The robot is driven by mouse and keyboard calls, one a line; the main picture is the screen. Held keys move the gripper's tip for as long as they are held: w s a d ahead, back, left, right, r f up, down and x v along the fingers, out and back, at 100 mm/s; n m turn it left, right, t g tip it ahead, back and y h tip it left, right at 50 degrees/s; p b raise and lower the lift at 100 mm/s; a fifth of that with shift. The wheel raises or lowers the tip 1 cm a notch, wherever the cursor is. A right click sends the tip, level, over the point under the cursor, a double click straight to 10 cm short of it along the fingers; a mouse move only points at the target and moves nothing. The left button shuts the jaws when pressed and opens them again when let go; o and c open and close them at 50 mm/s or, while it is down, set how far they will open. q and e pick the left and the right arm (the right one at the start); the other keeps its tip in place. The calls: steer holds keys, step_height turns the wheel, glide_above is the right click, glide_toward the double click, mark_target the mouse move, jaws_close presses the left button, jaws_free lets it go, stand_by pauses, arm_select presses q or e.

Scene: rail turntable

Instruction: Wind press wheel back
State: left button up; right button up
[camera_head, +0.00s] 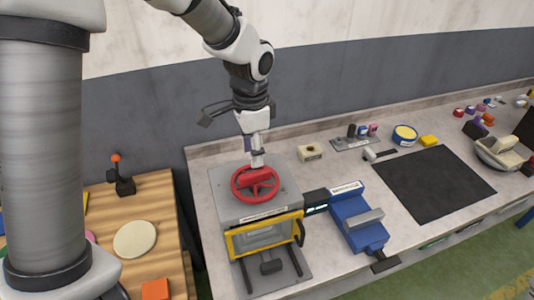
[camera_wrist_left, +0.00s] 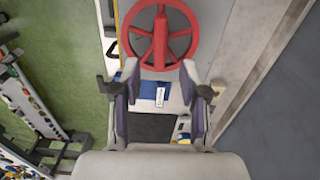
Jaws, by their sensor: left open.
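The red press wheel (camera_head: 240,193) lies flat on top of the grey press (camera_head: 228,212). It has a round rim, spokes and a raised red hub. In the left wrist view the wheel (camera_wrist_left: 160,35) shows at the top, just beyond the fingertips. My left gripper (camera_head: 257,160) points down at the wheel from above, by its back part. In the left wrist view my left gripper (camera_wrist_left: 160,70) is open, its fingers apart on either side of the near rim's middle. I cannot tell whether they touch the wheel. My right gripper is out of view.
A yellow guard frame (camera_head: 262,236) is on the press front. A blue vice (camera_head: 355,222) stands right of the press. A black mat (camera_head: 433,184) lies further right. A wooden table (camera_head: 150,208) with a joystick (camera_head: 122,178) is at left. The wall is close behind.

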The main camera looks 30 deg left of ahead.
mark_target(255, 173)
arm_select(q)
steer(key=shift+w+f, duration=0.8)
steer(key=shift+f, duration=0.05)
steer(key=s+f+p, duration=0.1)
steer(key=f, duration=0.1)
steer(key=s+f+p, duration=0.1)
steer(key=shift+s+f, duration=0.15)
steer(key=shift+f, duration=0.2)
steer(key=shift+w+f, duration=0.2)
steer(key=shift+f, duration=0.3)
steer(key=shift+w+f, duration=0.2)
steer(key=shift+f, duration=0.3)
steer(key=shift+w+f, duration=0.2)
steer(key=shift+w, duration=0.15)
steer(key=shift+s+r, duration=0.15)
steer(key=shift+s, duration=0.15)
jaws_close()
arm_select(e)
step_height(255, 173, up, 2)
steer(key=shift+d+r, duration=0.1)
